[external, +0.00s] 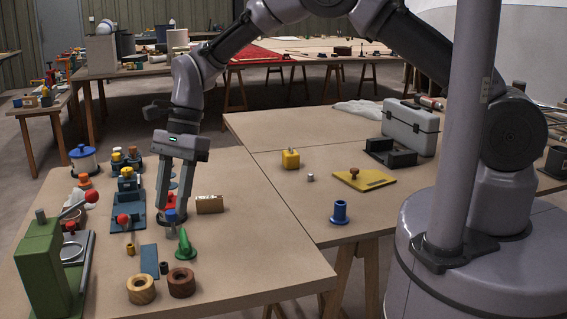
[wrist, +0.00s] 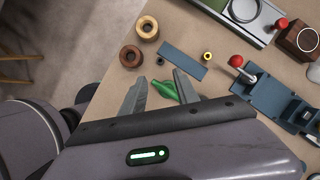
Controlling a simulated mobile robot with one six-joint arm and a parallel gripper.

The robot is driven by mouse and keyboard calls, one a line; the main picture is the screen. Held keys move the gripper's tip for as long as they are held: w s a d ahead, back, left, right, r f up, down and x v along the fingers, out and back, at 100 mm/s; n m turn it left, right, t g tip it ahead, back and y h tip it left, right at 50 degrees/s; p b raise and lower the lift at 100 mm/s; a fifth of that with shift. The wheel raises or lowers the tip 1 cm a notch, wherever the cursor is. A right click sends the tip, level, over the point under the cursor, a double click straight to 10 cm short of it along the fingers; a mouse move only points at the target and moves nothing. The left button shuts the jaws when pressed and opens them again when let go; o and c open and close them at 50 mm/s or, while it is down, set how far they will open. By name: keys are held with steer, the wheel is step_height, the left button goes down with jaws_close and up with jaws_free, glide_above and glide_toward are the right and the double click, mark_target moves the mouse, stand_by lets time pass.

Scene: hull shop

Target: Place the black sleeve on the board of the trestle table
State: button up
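A small black sleeve (external: 164,267) stands on the board of the near left trestle table (external: 245,265), between a blue plate and two wooden rings. It also shows in the wrist view (wrist: 160,61), above the fingertips. My gripper (external: 172,211) is open, pointing down over the same board, farther back than the sleeve. In the wrist view my gripper (wrist: 160,80) has its fingers apart, with a green cone-shaped piece (wrist: 165,90) seen between them. I cannot tell whether the fingers touch anything. The sleeve is apart from the gripper.
A light wooden ring (external: 140,290), dark wooden ring (external: 181,282), blue plate (external: 149,263) and brass ring (external: 131,249) surround the sleeve. A green press (external: 42,265) stands left. The board's front right is bare. The adjoining table holds a blue spool (external: 339,213) and toolbox (external: 410,128).

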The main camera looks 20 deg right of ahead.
steer(key=w+d+r+n+t+y, duration=0.1)
steer(key=w+d+r+t, duration=0.15)
steer(key=d+r, duration=0.85)
steer(key=w+d+r+n+t, duration=0.15)
steer(key=w+d+r, duration=0.25)
steer(key=d+r, duration=0.65)
steer(key=s+d+t, duration=0.1)
steer(key=s+d, duration=0.3)
steer(key=d, duration=0.4)
steer(key=s+d+n+t+h, duration=0.1)
steer(key=s+d+t, duration=0.1)
steer(key=s+d, duration=0.3)
steer(key=s+d+n+t+h, duration=0.1)
steer(key=s+d, duration=0.3)
steer(key=d, duration=0.7)
steer(key=shift+s+t, duration=0.4)
steer(key=shift+t, duration=0.1)
